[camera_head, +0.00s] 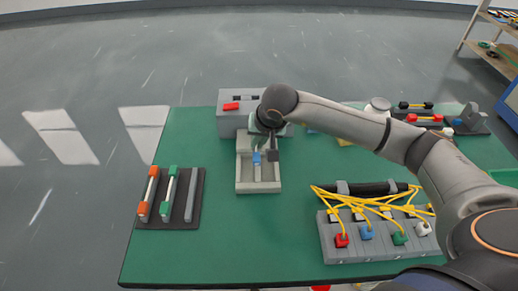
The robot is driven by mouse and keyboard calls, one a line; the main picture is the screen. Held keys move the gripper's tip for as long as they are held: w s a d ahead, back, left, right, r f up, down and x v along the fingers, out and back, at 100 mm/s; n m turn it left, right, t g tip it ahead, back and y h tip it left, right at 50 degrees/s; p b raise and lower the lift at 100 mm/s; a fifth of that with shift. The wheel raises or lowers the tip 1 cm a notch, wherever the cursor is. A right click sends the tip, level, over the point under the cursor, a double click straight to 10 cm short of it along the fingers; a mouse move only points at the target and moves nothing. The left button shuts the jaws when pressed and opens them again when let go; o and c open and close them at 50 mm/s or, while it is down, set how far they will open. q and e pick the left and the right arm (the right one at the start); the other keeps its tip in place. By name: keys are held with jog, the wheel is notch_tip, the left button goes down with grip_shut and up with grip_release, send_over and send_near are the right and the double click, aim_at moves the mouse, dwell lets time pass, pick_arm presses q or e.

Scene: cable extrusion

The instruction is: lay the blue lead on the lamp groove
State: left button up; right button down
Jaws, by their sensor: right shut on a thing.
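My right gripper (266,153) is above the pale tray (243,182) near the middle of the table, pointing down. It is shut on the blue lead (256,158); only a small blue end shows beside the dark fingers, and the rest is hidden. I cannot tell whether the lead touches the tray. A dark rack (182,222) on the left holds an orange-ended lead (148,194) and a green-ended lead (168,194); its third, grey slot (193,198) is bare. My left gripper is out of view.
A grey box (228,122) with a red block (231,106) stands behind the tray. At right front, a grey socket block (340,256) carries tangled yellow cables (372,205). Red and black parts (425,118) lie at the back right. The green table's front left is clear.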

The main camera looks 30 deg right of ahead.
jog(key=shift+w+d+f, duration=0.25)
jog(key=shift+f, duration=0.2)
jog(key=shift+w+d+f, duration=0.2)
jog(key=shift+w+f, duration=0.05)
jog(key=shift+f, duration=0.15)
notch_tip(320, 180, down, 3)
jog(key=shift+r, duration=0.1)
jog(key=shift+f, duration=0.3)
jog(key=c, duration=1)
grip_release()
jog(key=shift+r, duration=0.1)
jog(key=shift+r, duration=0.1)
